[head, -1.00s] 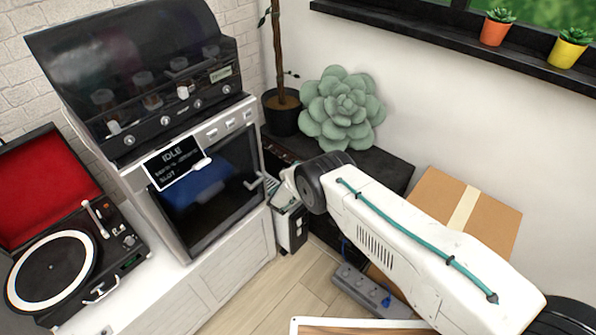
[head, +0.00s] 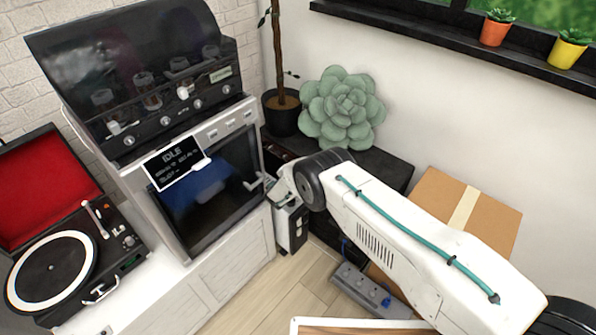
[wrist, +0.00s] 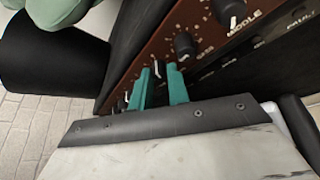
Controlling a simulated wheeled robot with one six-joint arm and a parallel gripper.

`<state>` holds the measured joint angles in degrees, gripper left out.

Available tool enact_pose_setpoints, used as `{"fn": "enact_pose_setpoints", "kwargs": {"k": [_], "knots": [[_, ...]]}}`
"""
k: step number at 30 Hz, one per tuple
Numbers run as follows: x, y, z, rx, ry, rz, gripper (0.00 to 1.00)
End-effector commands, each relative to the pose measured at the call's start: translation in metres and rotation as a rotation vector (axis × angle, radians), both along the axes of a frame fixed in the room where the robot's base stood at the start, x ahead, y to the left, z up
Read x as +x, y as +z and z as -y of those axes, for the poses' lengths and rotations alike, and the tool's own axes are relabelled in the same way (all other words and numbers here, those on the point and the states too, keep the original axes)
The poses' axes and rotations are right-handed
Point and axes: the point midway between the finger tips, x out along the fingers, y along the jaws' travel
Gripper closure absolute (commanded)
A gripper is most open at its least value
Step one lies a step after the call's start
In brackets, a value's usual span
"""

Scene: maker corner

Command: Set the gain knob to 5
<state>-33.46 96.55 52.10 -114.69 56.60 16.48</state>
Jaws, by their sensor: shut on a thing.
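In the wrist view, my gripper (wrist: 159,76) has its teal fingers closed around a small dark knob (wrist: 158,69) with a white pointer line on the brown amplifier panel. I cannot read this knob's label or scale between the fingers. Other black knobs sit along the same row: one labelled what looks like BASS (wrist: 184,44) and one labelled MIDDLE (wrist: 230,14). In the head view, the dark amplifier (head: 392,167) stands against the wall, and my arm hides most of its front and the fingertips.
A green succulent cushion (head: 342,108) and a potted trunk (head: 283,112) are by the amplifier. A cardboard box (head: 490,215) stands to its right. The oven-like machine (head: 205,190) is to the left. A power strip (head: 365,290) lies on the floor.

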Motion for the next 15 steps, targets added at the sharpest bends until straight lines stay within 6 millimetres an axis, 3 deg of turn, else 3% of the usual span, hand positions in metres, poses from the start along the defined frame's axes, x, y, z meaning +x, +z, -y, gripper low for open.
{"fn": "enact_pose_setpoints", "kwargs": {"k": [9,10,12,15], "knots": [[-0.0002,-0.0003,-0.0005,-0.012,0.002,-0.012,1.0],[-0.0002,-0.0003,-0.0005,-0.012,0.002,-0.012,0.8],[-0.0002,-0.0003,-0.0005,-0.012,0.002,-0.012,0.61],[-0.0002,-0.0003,-0.0004,-0.012,0.001,-0.011,0.61]]}}
